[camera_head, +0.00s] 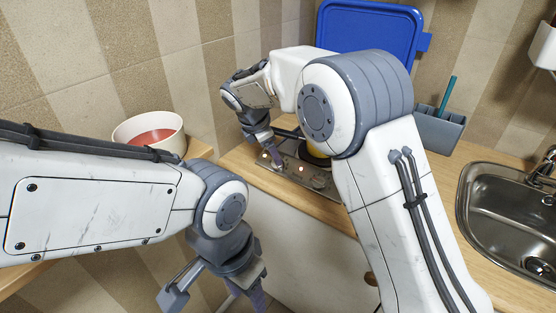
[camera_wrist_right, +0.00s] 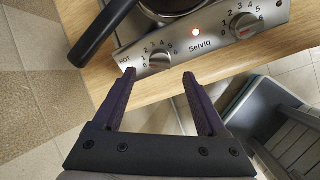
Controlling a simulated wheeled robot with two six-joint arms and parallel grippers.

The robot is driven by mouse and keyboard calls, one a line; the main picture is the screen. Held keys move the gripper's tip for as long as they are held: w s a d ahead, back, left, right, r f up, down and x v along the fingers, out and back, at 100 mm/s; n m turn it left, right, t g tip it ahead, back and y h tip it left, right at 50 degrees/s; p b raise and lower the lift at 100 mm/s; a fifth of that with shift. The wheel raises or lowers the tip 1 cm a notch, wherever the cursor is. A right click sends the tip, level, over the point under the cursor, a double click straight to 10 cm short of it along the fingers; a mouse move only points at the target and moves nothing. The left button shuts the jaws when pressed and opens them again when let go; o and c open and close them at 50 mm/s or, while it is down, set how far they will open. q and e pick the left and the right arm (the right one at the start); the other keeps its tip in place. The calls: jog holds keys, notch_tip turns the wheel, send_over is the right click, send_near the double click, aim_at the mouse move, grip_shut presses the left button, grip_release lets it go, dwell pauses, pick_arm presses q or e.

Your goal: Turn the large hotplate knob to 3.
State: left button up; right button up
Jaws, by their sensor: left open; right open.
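The steel hob (camera_head: 315,179) sits on the wooden counter, partly hidden by my right arm. In the right wrist view its front panel (camera_wrist_right: 200,43) carries two round knobs with number scales. One knob (camera_wrist_right: 160,61) is at the left and the other (camera_wrist_right: 245,25) at the right; I cannot tell which serves the large hotplate or read their settings surely. A red lamp (camera_wrist_right: 196,32) is lit between them. My right gripper (camera_wrist_right: 160,78) is open and empty, its fingertips just short of the left knob and apart from it. My left gripper (camera_head: 213,297) is open and empty, low before the counter.
A dark pan with a black handle (camera_wrist_right: 101,32) stands on the hob, its handle reaching past the panel's left end. A white pot (camera_head: 150,127) with red contents stands left. A blue board (camera_head: 372,27), grey caddy (camera_head: 438,128) and sink (camera_head: 510,215) lie behind and right.

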jog(key=shift+x, duration=2.8)
jog(key=shift+s, duration=0.1)
